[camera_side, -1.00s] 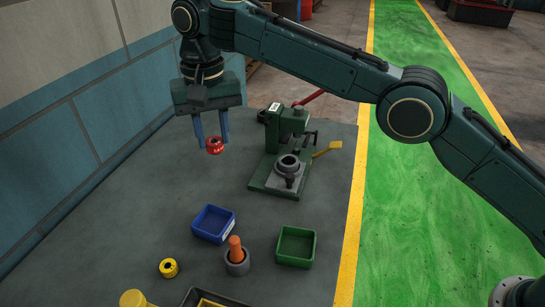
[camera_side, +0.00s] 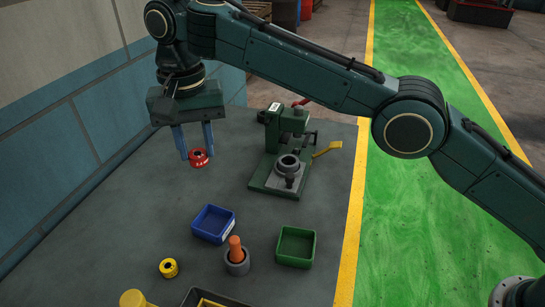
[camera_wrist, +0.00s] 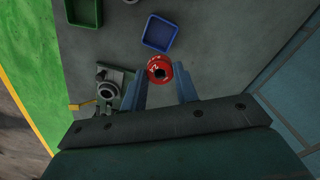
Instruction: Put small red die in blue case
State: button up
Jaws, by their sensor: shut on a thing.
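The small red die (camera_side: 199,158) is a short red ring-shaped piece with a dark centre and pale marks. My gripper (camera_side: 196,154) is shut on it and holds it in the air above the table, between two blue fingers. In the wrist view the red die (camera_wrist: 159,71) sits between the fingertips (camera_wrist: 162,78). The blue case (camera_side: 232,234) is an open-topped box on the table, nearer the side camera and a little right of the die. The blue case also shows in the wrist view (camera_wrist: 146,43), apart from the die and beyond the fingertips.
A green tray (camera_side: 314,248) stands right of the blue case. A grey cup (camera_side: 238,268) with an orange piece (camera_side: 235,246) stands between and in front. A yellow ring (camera_side: 162,268) lies at front left. A green press with a yellow lever (camera_side: 327,149) stands behind. The table's left part is clear.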

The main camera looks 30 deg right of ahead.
notch_tip(320, 180, down, 13)
dwell(0.7)
jog(key=shift+f, duration=0.1)
jog(key=shift+f, duration=2.75)
jog(key=shift+f, duration=0.15)
jog(key=o, duration=0.7)
notch_tip(320, 180, up, 12)
jog(key=shift+r, duration=0.2)
